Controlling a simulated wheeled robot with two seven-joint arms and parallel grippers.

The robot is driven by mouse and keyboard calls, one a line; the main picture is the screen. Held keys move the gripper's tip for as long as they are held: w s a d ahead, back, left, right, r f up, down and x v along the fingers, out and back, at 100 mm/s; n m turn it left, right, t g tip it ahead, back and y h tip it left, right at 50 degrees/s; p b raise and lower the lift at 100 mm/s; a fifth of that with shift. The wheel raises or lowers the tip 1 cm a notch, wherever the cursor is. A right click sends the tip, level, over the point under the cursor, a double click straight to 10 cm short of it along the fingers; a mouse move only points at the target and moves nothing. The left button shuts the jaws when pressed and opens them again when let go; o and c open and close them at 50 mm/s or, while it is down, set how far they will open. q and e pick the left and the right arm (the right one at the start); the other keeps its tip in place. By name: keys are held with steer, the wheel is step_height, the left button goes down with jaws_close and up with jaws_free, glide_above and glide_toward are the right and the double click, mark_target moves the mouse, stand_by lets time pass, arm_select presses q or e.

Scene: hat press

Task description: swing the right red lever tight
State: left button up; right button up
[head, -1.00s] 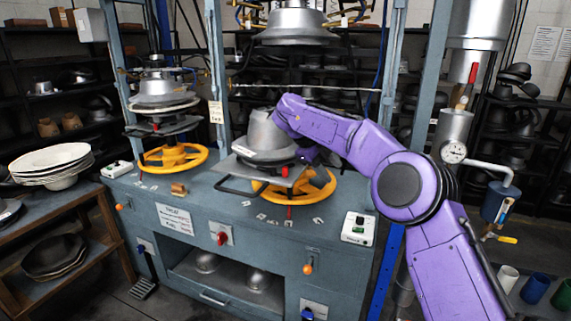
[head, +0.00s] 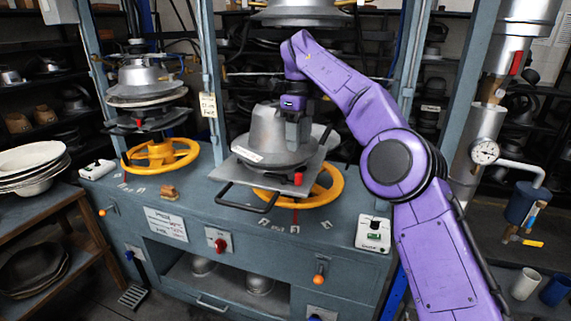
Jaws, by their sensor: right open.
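A small red lever end (head: 298,179) shows at the front right of the square plate (head: 270,172) under the right press's grey hat mould (head: 262,135). Another red lever end (head: 139,123) shows under the left press's mould. My right gripper (head: 297,145) hangs fingers down at the right side of the right mould, above and behind the near red lever end. It is open, with nothing seen between its fingers; whether it touches the mould I cannot tell. My left gripper is out of view.
A yellow handwheel (head: 325,190) sits under the right plate, and a black handle loop (head: 240,205) sticks out in front. Another yellow wheel (head: 160,153) is at left. Blue-grey uprights (head: 413,70) frame the press. A gauge (head: 485,152) is at right.

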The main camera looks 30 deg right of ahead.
mark_target(299, 174)
steer(key=f+b, duration=0.3)
steer(key=f, duration=0.2)
steer(key=s+f+b, duration=0.1)
steer(key=f+b, duration=0.1)
steer(key=shift+f+b, duration=0.15)
steer(key=shift+b, duration=0.15)
steer(key=f, duration=0.2)
steer(key=shift+w+f+b, duration=0.3)
steer(key=shift+w+b, duration=0.05)
steer(key=shift+w, duration=0.05)
steer(key=shift+w+f, duration=0.15)
steer(key=shift+f, duration=0.1)
steer(key=shift+s+r, duration=0.15)
steer(key=shift+s, duration=0.15)
jaws_close()
